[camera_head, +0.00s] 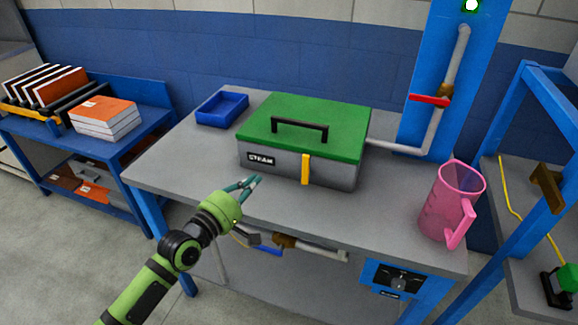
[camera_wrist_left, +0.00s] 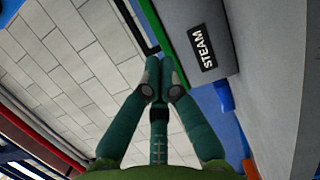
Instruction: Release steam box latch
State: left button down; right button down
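The steam box (camera_head: 328,175) is grey with a green lid (camera_head: 340,110) that lies closed, and a black handle on top. Its front carries a black STEAM label (camera_head: 261,160), which also shows in the left wrist view (camera_wrist_left: 202,47). A yellow latch (camera_head: 306,169) stands upright across the lid seam on the front. My left gripper (camera_head: 256,180) is in front of the box, below the label and left of the latch. Its teal fingers meet at the tips in the left wrist view (camera_wrist_left: 160,68), with nothing between them. The latch is not visible there. My right gripper is not in view.
The box stands on a grey table (camera_head: 190,160). A blue tray (camera_head: 222,108) is behind left, and a pink jug (camera_head: 445,205) is at the right. A pipe with a red valve handle (camera_head: 428,100) runs to the box's right side. The table's front left is clear.

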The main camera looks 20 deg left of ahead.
aim_at(307, 166)
pick_arm(q)
jog(key=x, duration=0.8)
jog(key=shift+w, duration=0.1)
jog(key=d+p, duration=0.2)
jog(key=d, duration=0.2)
jog(key=shift+w+d, duration=0.15)
jog(key=shift+w, duration=0.05)
jog(key=shift+f, duration=0.1)
jog(key=shift+w, duration=0.1)
jog(key=shift+d+r+m+p, duration=0.2)
jog(key=shift+m+p, duration=0.1)
jog(key=shift+p, duration=0.15)
jog(key=shift+d+m+p, duration=0.15)
jog(key=shift+m+p, duration=0.15)
jog(key=shift+p, duration=0.15)
